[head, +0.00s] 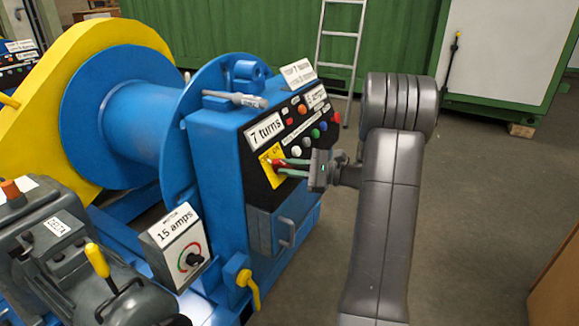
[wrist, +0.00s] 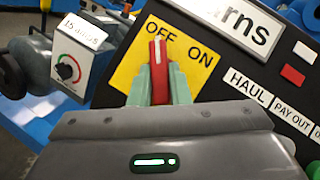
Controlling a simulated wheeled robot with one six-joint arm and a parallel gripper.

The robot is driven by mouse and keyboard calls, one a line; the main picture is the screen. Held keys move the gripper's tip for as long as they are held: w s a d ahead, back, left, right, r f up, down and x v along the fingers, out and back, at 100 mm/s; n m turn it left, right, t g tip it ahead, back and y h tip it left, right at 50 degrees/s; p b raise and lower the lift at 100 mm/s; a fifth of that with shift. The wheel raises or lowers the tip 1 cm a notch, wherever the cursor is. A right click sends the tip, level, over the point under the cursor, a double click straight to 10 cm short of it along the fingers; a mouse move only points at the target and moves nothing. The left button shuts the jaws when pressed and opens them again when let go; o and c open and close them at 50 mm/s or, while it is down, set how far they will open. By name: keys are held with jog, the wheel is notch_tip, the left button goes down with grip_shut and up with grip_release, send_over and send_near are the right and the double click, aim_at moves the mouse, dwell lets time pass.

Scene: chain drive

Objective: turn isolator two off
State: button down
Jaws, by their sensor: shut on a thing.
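The isolator is a red handle (wrist: 157,62) with a pale stripe on a yellow plate (wrist: 127,72) marked OFF and ON. The plate also shows in the head view (head: 265,161), on the blue winch's black control panel. My gripper (head: 281,166) has its green fingers on both sides of the handle and is shut on it. In the wrist view the handle's far end lies just below the word OFF, with ON off to its right. The fingers hide the handle's sides. I cannot read an isolator number.
A "7 turns" label (head: 265,131) sits above the plate. Coloured buttons (head: 309,137) are close to the right. Below is a box with a handle (head: 287,233). A "15 amps" dial box (head: 178,246) stands at lower left. Open floor (head: 470,210) lies to the right.

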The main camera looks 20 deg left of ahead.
jog(key=shift+n+g+h, duration=0.5)
jog(key=shift+n, duration=0.6)
jog(key=shift+p, duration=0.3)
jog(key=c, duration=1.4)
grip_release()
jog(key=shift+w, duration=0.1)
jog(key=shift+o, duration=0.2)
jog(key=p+v, duration=0.3)
jog(key=v, duration=1)
jog(key=shift+w+d+p, duration=0.25)
jog(key=shift+d+p, duration=0.1)
jog(key=shift+a, duration=0.1)
